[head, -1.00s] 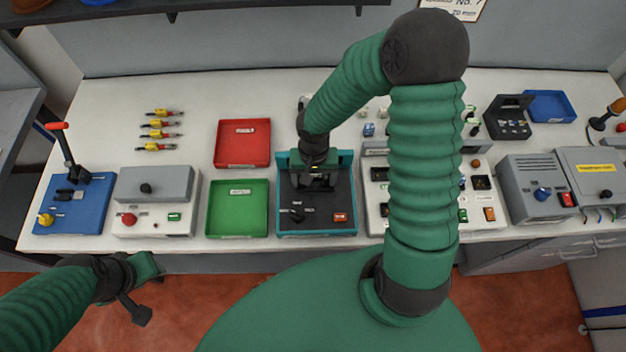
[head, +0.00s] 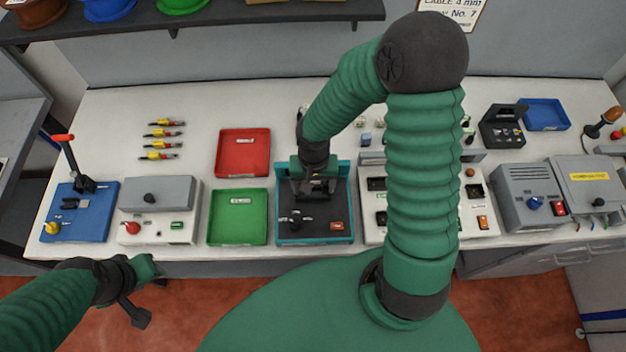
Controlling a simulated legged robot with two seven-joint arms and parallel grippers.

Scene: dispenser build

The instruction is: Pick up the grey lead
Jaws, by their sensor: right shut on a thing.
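My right gripper (head: 314,192) points down over the black deck of a teal-framed device (head: 344,205) at the middle of the bench. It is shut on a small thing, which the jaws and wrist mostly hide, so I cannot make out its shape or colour. I cannot pick out a grey lead for certain anywhere in view. My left gripper (head: 143,296) hangs empty at the lower left, in front of the bench edge; its finger gap does not show clearly.
Left of the device lie a red tray (head: 243,152) and a green tray (head: 238,217). Several yellow-and-red leads (head: 160,144) lie at the back left. A grey box unit (head: 158,192) and a blue lever press (head: 95,225) stand left. My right arm hides part of a white panel unit (head: 484,218).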

